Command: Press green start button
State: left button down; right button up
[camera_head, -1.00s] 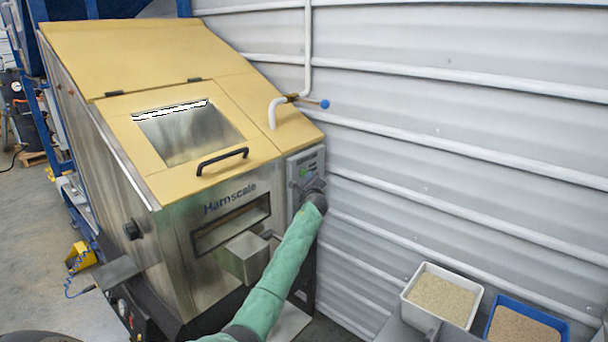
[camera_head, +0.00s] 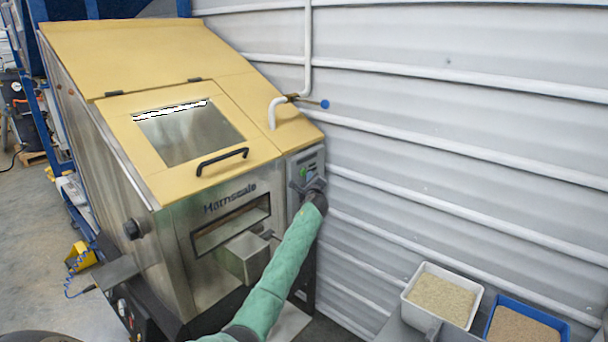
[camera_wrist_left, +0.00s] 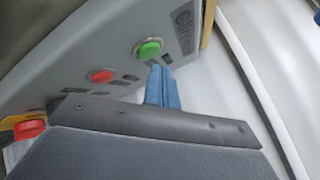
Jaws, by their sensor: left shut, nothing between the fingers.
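The green start button (camera_wrist_left: 149,48) is a round dome on the grey control panel (camera_wrist_left: 75,60) in the left wrist view. In the head view a green spot shows on the panel (camera_head: 304,172) at the machine's right front corner. My left gripper (camera_wrist_left: 160,70) is shut and empty, with its blue fingers together. Its tips show just below the green button in the wrist view; I cannot tell whether they touch it. In the head view my left gripper (camera_head: 304,183) is in front of the panel, at the end of the green-sleeved arm. My right gripper is not in view.
A red button (camera_wrist_left: 102,76) sits left of the green one, and a larger red knob (camera_wrist_left: 30,129) is at lower left. The corrugated wall (camera_head: 450,130) stands close on the right. A white bin (camera_head: 408,300) and a blue bin (camera_head: 488,325) stand at lower right.

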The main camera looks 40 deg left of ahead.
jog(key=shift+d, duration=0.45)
pick_arm(q)
jog(key=shift+a, duration=0.2)
jog(key=shift+a, duration=0.25)
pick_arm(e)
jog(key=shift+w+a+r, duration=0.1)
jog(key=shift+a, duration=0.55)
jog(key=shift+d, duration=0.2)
